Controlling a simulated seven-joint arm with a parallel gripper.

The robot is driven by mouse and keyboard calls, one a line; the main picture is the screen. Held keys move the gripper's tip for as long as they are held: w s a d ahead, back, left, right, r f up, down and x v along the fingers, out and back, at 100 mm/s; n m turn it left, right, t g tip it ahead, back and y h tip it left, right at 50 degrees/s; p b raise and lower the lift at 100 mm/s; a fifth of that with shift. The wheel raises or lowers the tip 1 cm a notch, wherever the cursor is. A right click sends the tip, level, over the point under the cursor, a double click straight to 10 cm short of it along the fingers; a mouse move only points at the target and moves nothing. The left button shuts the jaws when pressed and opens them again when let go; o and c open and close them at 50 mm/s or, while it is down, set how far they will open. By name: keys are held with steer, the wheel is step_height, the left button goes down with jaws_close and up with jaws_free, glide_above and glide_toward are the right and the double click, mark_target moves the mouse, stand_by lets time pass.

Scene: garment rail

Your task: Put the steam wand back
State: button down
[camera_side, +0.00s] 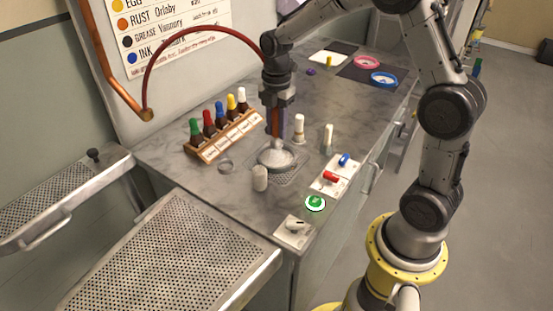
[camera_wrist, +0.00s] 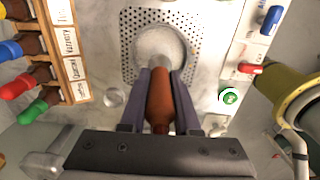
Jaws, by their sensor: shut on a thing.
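My gripper (camera_side: 279,128) points down over the counter, shut on the steam wand's brown handle (camera_side: 275,122). The handle (camera_wrist: 160,100) also shows between the dark fingers (camera_wrist: 161,76) in the wrist view. A red hose (camera_side: 205,32) arches from the copper pipe at the wall to the wand. Below the handle is a round silvery piece (camera_side: 276,157), also in the wrist view (camera_wrist: 160,48). It is over a perforated plate (camera_side: 291,177). I cannot tell if this piece is the wand's head or a separate dish, or if it touches the plate.
A wooden rack (camera_side: 226,139) of colored-cap bottles stands left of the wand. Two upright white-topped posts, switches (camera_side: 333,176) and a green button (camera_side: 315,203) are to the right. Perforated metal shelves (camera_side: 165,262) lie left.

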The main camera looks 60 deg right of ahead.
steer(key=shift+r+m, duration=0.3)
steer(key=shift+r, duration=0.05)
steer(key=shift+w+a+f, duration=0.35)
steer(key=shift+w+a, duration=1.2)
steer(key=shift+a, duration=0.2)
steer(key=shift+w+a+f, duration=0.4)
steer(key=shift+w+a, duration=1.2)
steer(key=shift+a, duration=0.15)
steer(key=shift+w+a+f, duration=0.35)
steer(key=shift+w+a, duration=1.2)
steer(key=shift+a, duration=0.2)
steer(key=shift+f, duration=1.25)
steer(key=shift+c, duration=1.2)
jaws_free()
